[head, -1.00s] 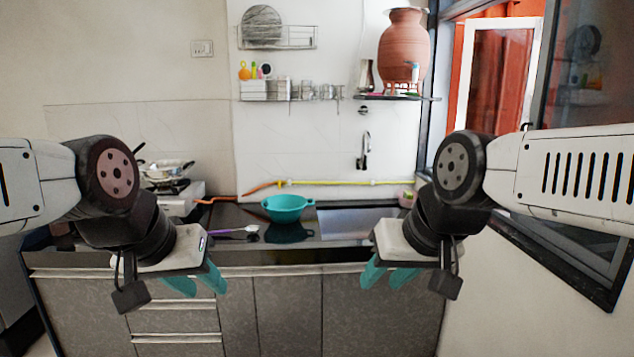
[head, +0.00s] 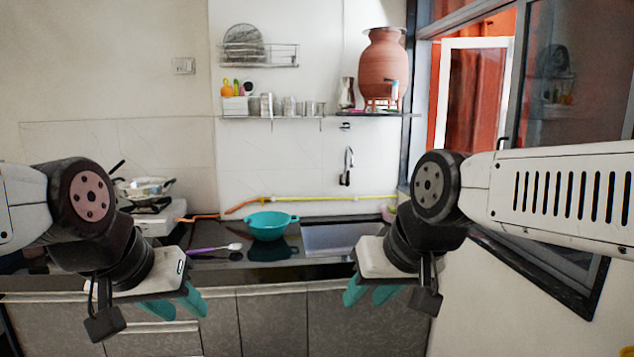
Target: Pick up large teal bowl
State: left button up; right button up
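The large teal bowl (head: 268,226) stands upright on the dark glossy counter (head: 215,262), left of the sink. My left gripper (head: 172,304) hangs in front of the counter, to the left of the bowl and nearer to me. Its teal fingers are apart with nothing seen between them. My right gripper (head: 367,293) hangs in front of the counter, to the right of the bowl. Its teal fingers are also apart and empty. Neither gripper touches the bowl.
A purple-handled utensil (head: 213,249) lies left of the bowl. A stove with a pan (head: 146,187) is at the left. The sink (head: 335,238) is right of the bowl. A clay pot (head: 382,66) stands on the wall shelf. A window is at the right.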

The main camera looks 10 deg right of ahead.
aim_at(268, 225)
jog(key=i+j, duration=0.4)
jog(key=i+j+u, duration=0.15)
jog(key=i+j, duration=0.25)
jog(key=i, duration=0.15)
jog(key=i+l, duration=0.3)
jog(key=i+l+u, duration=0.1)
jog(key=i+l, duration=0.15)
jog(key=l, duration=0.25)
jog(key=i+l, duration=0.25)
jog(key=l, duration=0.2)
jog(key=i+l, duration=0.3)
jog(key=i+l+u, duration=0.1)
jog(key=i+l, duration=0.15)
jog(key=l, duration=0.3)
